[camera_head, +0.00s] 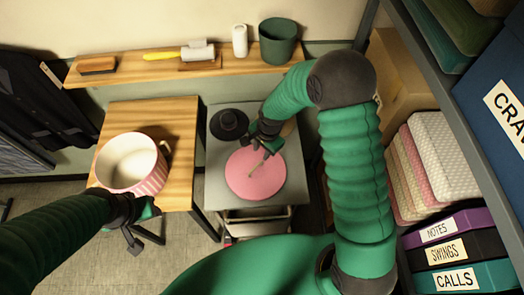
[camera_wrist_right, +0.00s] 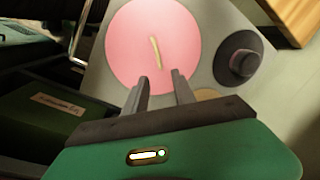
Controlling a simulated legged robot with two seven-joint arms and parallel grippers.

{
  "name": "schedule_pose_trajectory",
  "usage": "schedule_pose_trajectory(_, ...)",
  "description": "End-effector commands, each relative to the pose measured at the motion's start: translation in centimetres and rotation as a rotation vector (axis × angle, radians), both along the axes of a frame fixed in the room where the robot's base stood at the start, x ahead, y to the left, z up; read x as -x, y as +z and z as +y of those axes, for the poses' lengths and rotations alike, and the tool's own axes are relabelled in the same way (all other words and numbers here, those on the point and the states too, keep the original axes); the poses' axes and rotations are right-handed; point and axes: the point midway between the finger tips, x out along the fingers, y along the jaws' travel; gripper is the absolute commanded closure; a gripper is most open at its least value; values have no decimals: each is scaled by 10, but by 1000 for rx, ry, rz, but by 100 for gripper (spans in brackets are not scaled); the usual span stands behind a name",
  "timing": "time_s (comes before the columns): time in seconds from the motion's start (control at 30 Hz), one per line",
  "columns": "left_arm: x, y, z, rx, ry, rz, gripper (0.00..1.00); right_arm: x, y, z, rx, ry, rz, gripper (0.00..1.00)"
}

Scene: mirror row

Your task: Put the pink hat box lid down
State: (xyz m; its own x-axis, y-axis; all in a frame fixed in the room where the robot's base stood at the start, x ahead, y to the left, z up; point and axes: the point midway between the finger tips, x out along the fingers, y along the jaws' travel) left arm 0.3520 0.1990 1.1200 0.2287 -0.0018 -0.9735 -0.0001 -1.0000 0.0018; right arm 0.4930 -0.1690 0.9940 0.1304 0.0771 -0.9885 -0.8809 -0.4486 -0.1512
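The pink hat box lid (camera_head: 243,183) lies flat on the grey table top (camera_head: 222,208), with a thin tan handle across its middle. It also shows in the right wrist view (camera_wrist_right: 130,40). My right gripper (camera_head: 268,153) is over the lid's far right part. In the right wrist view its two fingers (camera_wrist_right: 161,90) are apart with nothing between them, short of the handle. The round box with pink and white stripes (camera_head: 151,184) stands open on the wooden table to the left. My left gripper (camera_head: 135,232) is in front of that box; its fingers are too small to read.
A black hat (camera_head: 229,124) lies behind the lid on the grey table. A wooden shelf (camera_head: 224,68) behind holds a brush, a yellow-handled tool, a white cylinder and a green pot (camera_head: 277,40). A rack with labelled boxes (camera_head: 444,252) stands close on the right.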

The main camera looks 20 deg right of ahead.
Motion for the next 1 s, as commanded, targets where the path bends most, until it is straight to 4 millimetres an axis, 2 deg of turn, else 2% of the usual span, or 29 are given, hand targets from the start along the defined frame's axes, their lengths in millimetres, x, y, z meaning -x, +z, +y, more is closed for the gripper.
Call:
schedule_pose_trajectory(0.07,0,-1,0,0,0,0,56,3,10,-1,7,26,-6,68)
schedule_pose_trajectory(0.17,0,-1,0,0,0,0,56,22,41,-7,54,203,-35,68)
schedule_pose_trajectory(0.3,0,-1,0,0,0,0,56,78,95,-18,165,625,-91,68)
schedule_pose_trajectory(0.4,0,-1,0,0,0,0,56,116,117,-23,229,883,-118,68)
schedule_pose_trajectory(0.47,0,-1,0,0,0,0,56,132,122,-25,251,986,-126,68)
schedule_pose_trajectory(0.57,0,-1,0,0,0,0,56,143,125,-26,268,1069,-131,68)
schedule_pose_trajectory(0.8,0,-3,0,0,0,0,56,142,123,-26,269,1076,-130,68)
schedule_pose_trajectory(0.87,0,-14,0,0,0,-1,56,142,112,-26,268,1076,-130,68)
schedule_pose_trajectory(1.0,0,-60,0,0,0,0,56,143,66,-26,268,1075,-130,68)
